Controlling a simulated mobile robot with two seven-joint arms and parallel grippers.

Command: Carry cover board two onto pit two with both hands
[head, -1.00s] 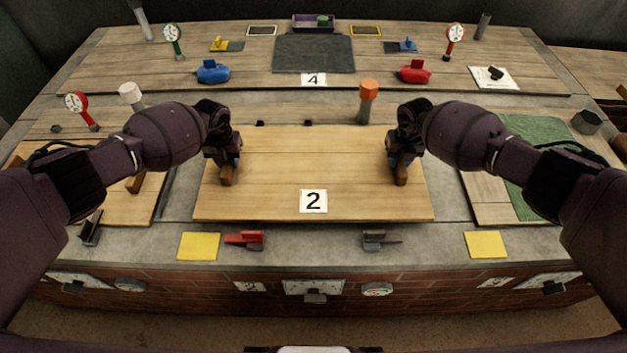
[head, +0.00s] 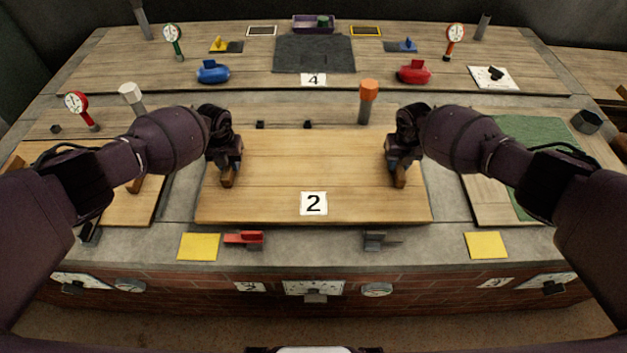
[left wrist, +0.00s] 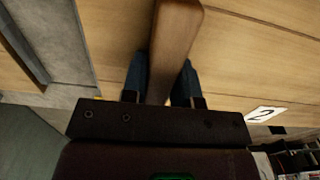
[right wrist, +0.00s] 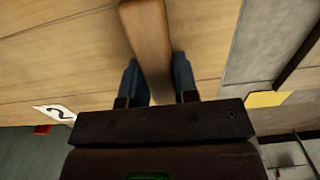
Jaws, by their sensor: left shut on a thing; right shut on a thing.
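Cover board two (head: 312,170) is a light wooden board with a white label "2" (head: 313,204) near its front edge. It lies level in the middle of the counter in the head view. My left gripper (head: 229,172) is shut on the board's left wooden handle, which shows between the fingers in the left wrist view (left wrist: 172,50). My right gripper (head: 400,174) is shut on the right handle, which shows in the right wrist view (right wrist: 147,40). Pit two is not visible; the board hides what is beneath it. I cannot tell whether the board touches the counter.
An orange-topped post (head: 368,100) stands behind the board. A red clamp (head: 244,238), a grey clamp (head: 380,240) and two yellow pads (head: 199,246) lie along the front ledge. A green cloth (head: 530,150) lies at right. Blue (head: 213,72) and red (head: 414,72) objects sit farther back.

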